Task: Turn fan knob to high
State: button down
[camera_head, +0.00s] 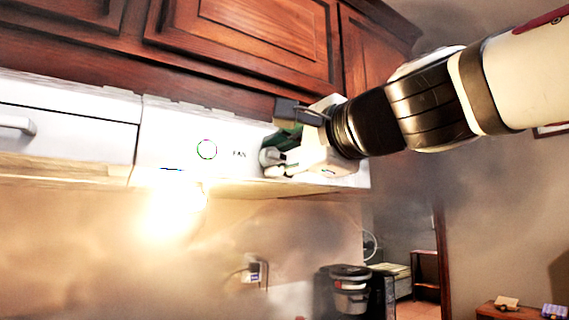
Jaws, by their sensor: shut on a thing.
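The white hood panel (180,135) runs under the dark wood cabinets and bears the lettering "FAN" (239,154). My gripper (272,156) is at the panel's right part, just right of that lettering. It is shut on the fan knob (268,157), of which only a small grey-white part shows between the fingers. The knob's pointer and the setting it stands at are hidden by my gripper. A round ring mark (207,149) is on the panel left of the lettering.
Wood cabinets (245,40) hang right above my gripper. A bright lamp (172,205) glows below the panel. A wall outlet (252,272) and a dark appliance (345,290) are lower down. Open room lies at the right.

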jog(key=c, duration=1.3)
grip_release()
jog(key=v, duration=1.2)
jog(key=shift+w+f, duration=0.1)
